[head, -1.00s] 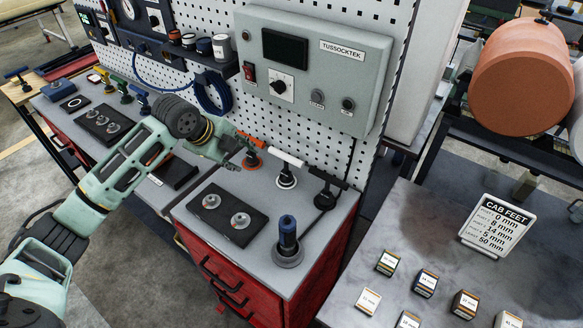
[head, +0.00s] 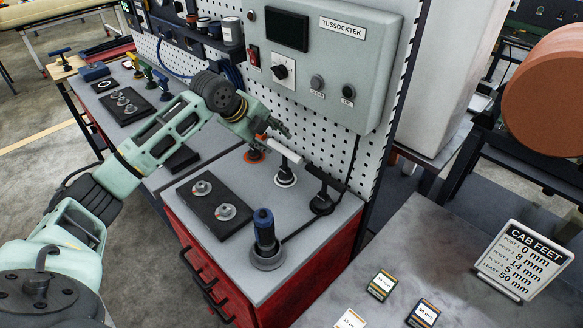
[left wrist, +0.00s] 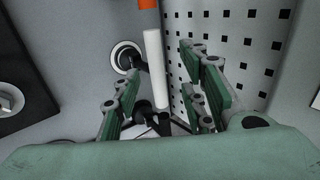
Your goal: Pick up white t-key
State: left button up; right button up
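The white t-key (head: 286,151) stands upright in a round white-rimmed socket on the grey top of the red cabinet, its white bar on top. My left gripper (head: 280,129) is just behind and above the bar in the head view. In the left wrist view the gripper (left wrist: 163,78) is open, with the white bar (left wrist: 154,66) showing between its fingers. Whether any finger touches the bar cannot be told. My right gripper is not in view.
An orange key (head: 257,150) stands left of the white one and a black key (head: 322,190) right of it. A blue-handled key (head: 265,232) is in front. The pegboard (head: 368,160) rises close behind. A black plate (head: 215,211) with two knobs lies front left.

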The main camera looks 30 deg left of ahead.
aim_at(279, 147)
pick_arm(q)
jog(key=shift+p+x, duration=0.4)
jog(key=shift+x, duration=0.45)
jog(key=p+x, duration=0.2)
jog(key=x, duration=0.2)
jog(key=shift+f, duration=0.35)
jog(key=shift+d+f, duration=0.1)
jog(key=shift+f, duration=0.1)
jog(key=shift+c, duration=0.4)
grip_shut()
